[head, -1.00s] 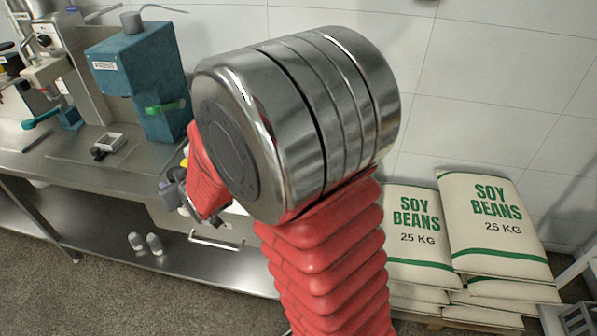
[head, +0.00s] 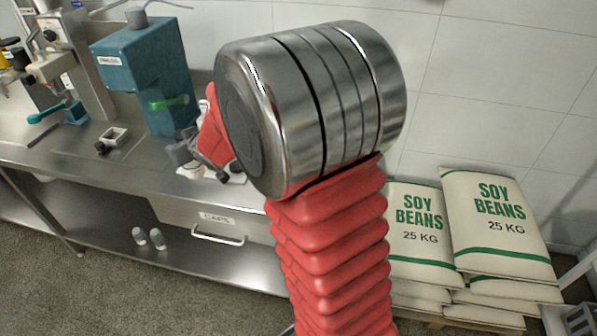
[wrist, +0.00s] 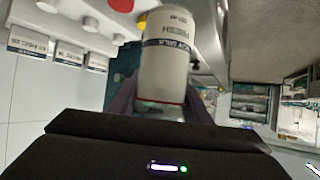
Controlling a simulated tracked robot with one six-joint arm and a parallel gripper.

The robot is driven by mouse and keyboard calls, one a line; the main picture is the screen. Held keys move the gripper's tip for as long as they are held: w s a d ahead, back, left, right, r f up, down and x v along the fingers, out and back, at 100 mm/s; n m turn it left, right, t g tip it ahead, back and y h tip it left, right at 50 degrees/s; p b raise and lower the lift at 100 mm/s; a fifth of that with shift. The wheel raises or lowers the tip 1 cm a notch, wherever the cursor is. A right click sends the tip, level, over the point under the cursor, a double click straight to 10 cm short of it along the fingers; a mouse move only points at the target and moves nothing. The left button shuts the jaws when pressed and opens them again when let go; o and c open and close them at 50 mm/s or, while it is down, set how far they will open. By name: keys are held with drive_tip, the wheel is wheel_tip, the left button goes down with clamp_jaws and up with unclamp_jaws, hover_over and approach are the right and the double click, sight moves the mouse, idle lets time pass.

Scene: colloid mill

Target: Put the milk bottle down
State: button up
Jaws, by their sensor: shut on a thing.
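The milk bottle (wrist: 166,62) is a white bottle with a dark band and the word FRESH, large in the wrist view. My gripper (wrist: 160,106) is shut on it, with one finger on each side of its body. In the head view, my gripper (head: 184,150) is above the steel bench (head: 125,178), partly hidden behind my own arm. The bottle cannot be clearly made out there. I cannot tell whether its base touches the bench.
A blue machine (head: 140,75) with a green handle stands on the bench, left of my gripper. Soy bean sacks (head: 498,220) are stacked at right.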

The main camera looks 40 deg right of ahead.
drive_tip(key=w+d+r+n+g+y, duration=0.1)
drive_tip(key=w+d+r+n+y, duration=0.2)
drive_tip(key=d+r, duration=0.35)
drive_tip(key=w+d+r+n+g+y, duration=0.1)
drive_tip(key=w+d+r+n+y, duration=0.15)
drive_tip(key=d, duration=0.65)
drive_tip(key=s+d+f+n+g+y, duration=0.1)
drive_tip(key=s+d+f, duration=0.3)
drive_tip(key=s+d, duration=0.5)
drive_tip(key=s+d+f+n+g+y, duration=0.1)
drive_tip(key=s+d+f+n+y, duration=0.1)
drive_tip(key=s+d, duration=0.6)
drive_tip(key=shift+s+d+f+n, duration=0.4)
drive_tip(key=shift+d+f, duration=0.25)
drive_tip(key=shift+f, duration=0.2)
wheel_tip(320, 180, down, 6)
drive_tip(key=shift+f, duration=0.15)
drive_tip(key=shift+f, duration=1.85)
